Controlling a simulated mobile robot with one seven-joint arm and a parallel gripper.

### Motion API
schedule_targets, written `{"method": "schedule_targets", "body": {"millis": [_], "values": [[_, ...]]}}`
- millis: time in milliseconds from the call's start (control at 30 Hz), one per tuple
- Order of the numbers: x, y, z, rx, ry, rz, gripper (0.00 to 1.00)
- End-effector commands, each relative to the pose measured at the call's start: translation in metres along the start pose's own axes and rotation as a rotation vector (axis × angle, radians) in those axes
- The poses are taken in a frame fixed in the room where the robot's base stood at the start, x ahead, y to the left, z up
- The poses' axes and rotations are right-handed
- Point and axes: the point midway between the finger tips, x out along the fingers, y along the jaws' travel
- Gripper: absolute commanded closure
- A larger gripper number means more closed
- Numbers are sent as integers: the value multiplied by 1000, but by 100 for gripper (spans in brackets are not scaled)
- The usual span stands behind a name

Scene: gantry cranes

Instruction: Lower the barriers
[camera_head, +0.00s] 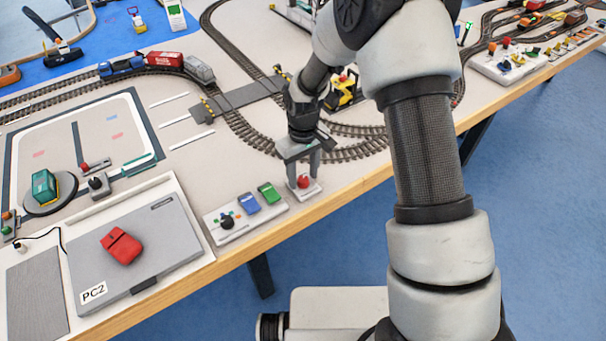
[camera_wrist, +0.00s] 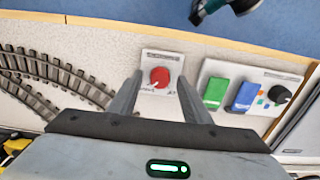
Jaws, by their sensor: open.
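A red knob (camera_head: 303,182) sits on a small light plate near the table's front edge. It also shows in the wrist view (camera_wrist: 160,77), with a white mark on it. My gripper (camera_head: 303,172) is open and points down over this plate, its fingers on either side of the knob. In the wrist view my gripper's fingertips (camera_wrist: 160,84) frame the knob; I cannot tell whether they touch it. Yellow-and-black striped pieces, seemingly the barriers, stand at the grey track crossing, one on the near side (camera_head: 208,108) and one on the far side (camera_head: 283,75). Their exact pose is too small to tell.
Beside the knob plate is a control panel (camera_head: 240,232) with a black knob, a blue switch and a green switch. A train (camera_head: 165,60) stands on the track behind. A yellow vehicle (camera_head: 342,92) is behind my wrist.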

Motion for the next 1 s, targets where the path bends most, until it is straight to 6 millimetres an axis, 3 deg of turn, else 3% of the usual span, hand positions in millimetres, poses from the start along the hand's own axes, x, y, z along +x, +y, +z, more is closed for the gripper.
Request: {"method": "schedule_targets", "body": {"millis": [167, 600, 800, 1000], "values": [[-30, 1, -1, 1, 5, 2, 56], [-135, 1, -1, 1, 6, 2, 56], [-162, 0, -1, 0, 3, 1, 56], [-171, 0, 0, 0, 2, 0, 56]]}}
